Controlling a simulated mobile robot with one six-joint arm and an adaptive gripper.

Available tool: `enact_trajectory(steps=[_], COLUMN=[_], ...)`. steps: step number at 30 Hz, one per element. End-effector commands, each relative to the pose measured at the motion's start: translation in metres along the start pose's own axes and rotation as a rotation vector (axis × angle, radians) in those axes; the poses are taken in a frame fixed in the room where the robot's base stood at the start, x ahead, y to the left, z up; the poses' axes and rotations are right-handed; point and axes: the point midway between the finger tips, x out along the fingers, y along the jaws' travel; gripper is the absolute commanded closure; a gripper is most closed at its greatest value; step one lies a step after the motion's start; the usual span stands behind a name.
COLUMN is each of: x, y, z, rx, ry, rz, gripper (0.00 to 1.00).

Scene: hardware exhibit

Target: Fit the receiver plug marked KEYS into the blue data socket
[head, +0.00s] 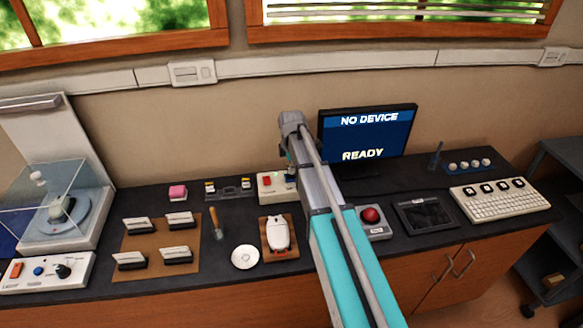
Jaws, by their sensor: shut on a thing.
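My gripper (290,158) hangs below the grey wrist at the end of my arm, just above a cream box (268,187) with a red button. It is shut, apparently on a small receiver plug, but the arm hides most of it. No KEYS mark can be read. A bit of blue shows at the right end of the cream box, probably the blue data socket (291,177); the arm partly covers it. I cannot tell whether plug and socket touch. A dark holder (228,190) left of the box has small plugs at its two ends. The monitor (390,135) reads "NO DEVICE" and "READY".
A clear-covered device (60,205) stands left.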

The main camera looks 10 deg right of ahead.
Motion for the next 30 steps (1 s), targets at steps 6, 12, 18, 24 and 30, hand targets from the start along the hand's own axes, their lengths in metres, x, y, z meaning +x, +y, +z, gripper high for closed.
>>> enact_trajectory(steps=[6,12,18,24,30], x=[0.003,0.005,0.007,0.009,0.011], y=[0.0,0.0,0.0,0.0,0.0], z=[0.0,0.0,0.0,0.0,0.0], rx=[0.0,0.0,0.0,0.0,0.0], ry=[0.0,0.0,0.0,0.0,0.0], rz=[0.0,0.0,0.0,0.0,0.0], gripper=[1.0,1.0,1.0,1.0,1.0])
